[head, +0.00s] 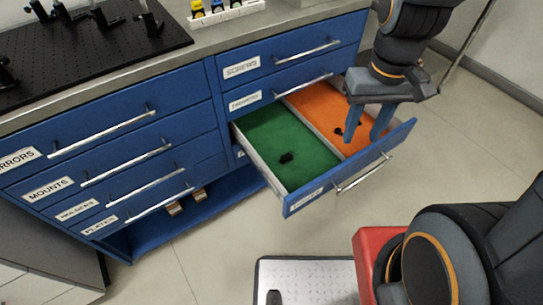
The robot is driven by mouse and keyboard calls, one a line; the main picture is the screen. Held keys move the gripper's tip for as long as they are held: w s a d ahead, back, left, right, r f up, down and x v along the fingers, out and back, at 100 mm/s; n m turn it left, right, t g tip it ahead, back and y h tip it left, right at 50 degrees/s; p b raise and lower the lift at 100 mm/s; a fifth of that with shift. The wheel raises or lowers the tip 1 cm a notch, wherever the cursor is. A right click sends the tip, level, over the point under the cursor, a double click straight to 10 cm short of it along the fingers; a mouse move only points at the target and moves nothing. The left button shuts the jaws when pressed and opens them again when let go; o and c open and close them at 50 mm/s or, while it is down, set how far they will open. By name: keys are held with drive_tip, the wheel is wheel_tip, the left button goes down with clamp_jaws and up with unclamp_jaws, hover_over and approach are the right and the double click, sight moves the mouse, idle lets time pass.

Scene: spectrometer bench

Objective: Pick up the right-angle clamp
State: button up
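An open blue drawer (302,203) has a green-floored left compartment (273,133) and an orange-floored right compartment (318,112). A small black part (286,157) lies on the green floor. Another small dark part (338,131) lies on the orange floor, partly behind my gripper's left finger. Both are too small for me to tell which is the right-angle clamp. My gripper (365,128) points down over the orange compartment, its two blue fingers apart with nothing visible between them. Its height above the floor of the drawer is hard to tell.
Shut drawers with bar handles (125,163) fill the blue cabinet. A black breadboard (85,48) with posts and a white rack (228,14) of small bottles stand on the bench top. The open drawer's front handle (362,175) juts out. Pale floor (215,245) is clear in front.

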drive_tip(key=w+a+f+n, duration=0.6)
drive_tip(key=w+f+n, duration=0.15)
drive_tip(key=n, duration=1.55)
approach(287, 156)
drive_tip(key=shift+s+d, duration=0.1)
drive_tip(key=shift+d, duration=0.2)
drive_tip(key=shift+a+f+n, duration=0.2)
drive_tip(key=shift+f+n, duration=0.2)
drive_tip(key=shift+f, duration=0.3)
drive_tip(key=shift+f+p, duration=0.35)
drive_tip(key=shift+f, duration=3.15)
drive_tip(key=shift+c, duration=0.4)
clamp_jaws()
